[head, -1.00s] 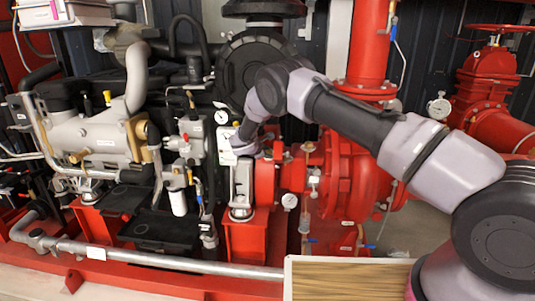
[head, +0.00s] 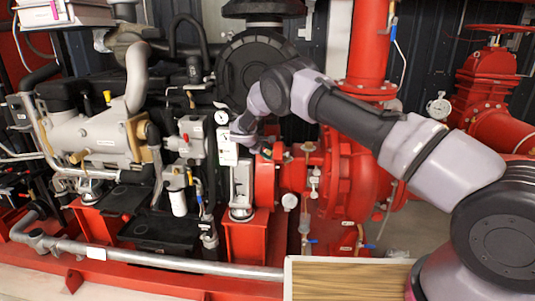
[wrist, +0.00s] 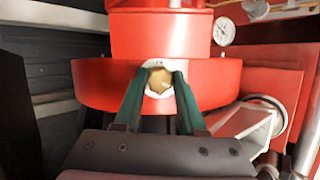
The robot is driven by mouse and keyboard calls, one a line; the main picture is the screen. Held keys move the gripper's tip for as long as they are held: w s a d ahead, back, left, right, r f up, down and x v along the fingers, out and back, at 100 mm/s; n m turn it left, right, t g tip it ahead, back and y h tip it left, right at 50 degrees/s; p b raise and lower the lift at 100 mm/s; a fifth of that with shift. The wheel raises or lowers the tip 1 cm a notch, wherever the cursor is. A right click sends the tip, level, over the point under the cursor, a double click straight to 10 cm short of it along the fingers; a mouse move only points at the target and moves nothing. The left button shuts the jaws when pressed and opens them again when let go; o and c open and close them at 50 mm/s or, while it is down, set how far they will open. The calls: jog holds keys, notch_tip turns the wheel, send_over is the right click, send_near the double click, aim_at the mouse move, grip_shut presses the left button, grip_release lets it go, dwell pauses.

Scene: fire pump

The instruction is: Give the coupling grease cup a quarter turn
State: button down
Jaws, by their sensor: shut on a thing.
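The coupling grease cup (wrist: 158,82) shows in the wrist view as a brass-coloured hexagonal cap with a pale ring around it. It sits against the red coupling housing (wrist: 95,85). My gripper (wrist: 158,90) has its two green fingers on either side of the cup, shut on it. In the head view the end of my arm reaches down to the red housing (head: 265,180), and the cup and my fingertips are hidden there.
A grey bracket (head: 241,185) stands just left of the housing. A wooden board (head: 345,281) lies at the front. The red pump casing (head: 345,180) is at right.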

jog(key=shift+m+g, duration=0.5)
jog(key=shift+m, duration=0.7)
jog(key=shift+c, duration=2.4)
grip_release()
jog(key=shift+r, duration=0.1)
jog(key=v, duration=1)
jog(key=shift+s+r, duration=0.25)
